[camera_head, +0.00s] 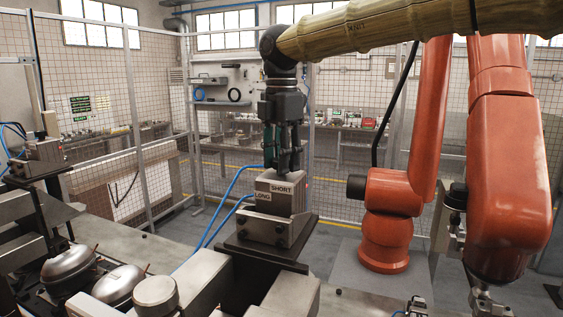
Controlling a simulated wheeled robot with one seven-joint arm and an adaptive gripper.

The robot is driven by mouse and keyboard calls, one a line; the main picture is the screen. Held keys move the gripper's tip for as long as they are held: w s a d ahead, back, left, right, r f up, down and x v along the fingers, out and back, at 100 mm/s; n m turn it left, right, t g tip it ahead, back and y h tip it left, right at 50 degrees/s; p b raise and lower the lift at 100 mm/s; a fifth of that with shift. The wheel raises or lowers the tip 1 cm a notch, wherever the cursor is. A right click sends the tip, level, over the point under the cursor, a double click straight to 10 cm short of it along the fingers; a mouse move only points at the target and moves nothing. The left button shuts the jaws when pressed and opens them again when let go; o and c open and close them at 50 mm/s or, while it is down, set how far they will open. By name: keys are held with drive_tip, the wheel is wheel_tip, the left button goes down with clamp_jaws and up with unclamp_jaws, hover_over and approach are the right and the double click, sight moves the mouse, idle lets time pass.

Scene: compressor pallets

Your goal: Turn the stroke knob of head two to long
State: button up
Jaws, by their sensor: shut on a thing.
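A grey head block (272,227) stands on a dark plate at the middle of the view. Its top carries a SHORT label (281,189) at the right and a LONG label (263,196) at the lower left. My gripper (284,168) points straight down onto the top of this block. Its fingers are shut on the stroke knob, which they hide, so I cannot tell which label the knob points to. No number shows on the block, so I cannot read which head it is.
A similar head (45,152) stands at the far left. Rounded metal compressors (70,268) sit at the lower left. Blue hoses (222,212) run behind the block. An orange robot arm (388,190) stands close at the right. A mesh fence (345,140) closes the back.

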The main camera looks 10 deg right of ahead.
drive_tip(key=shift+f+m, duration=0.15)
drive_tip(key=shift+m, duration=0.45)
drive_tip(key=o, duration=1)
drive_tip(key=shift+o, duration=0.2)
drive_tip(key=shift+r, duration=0.25)
wheel_tip(320, 180, up, 12)
drive_tip(key=shift+f, duration=0.15)
drive_tip(key=shift+d, duration=0.1)
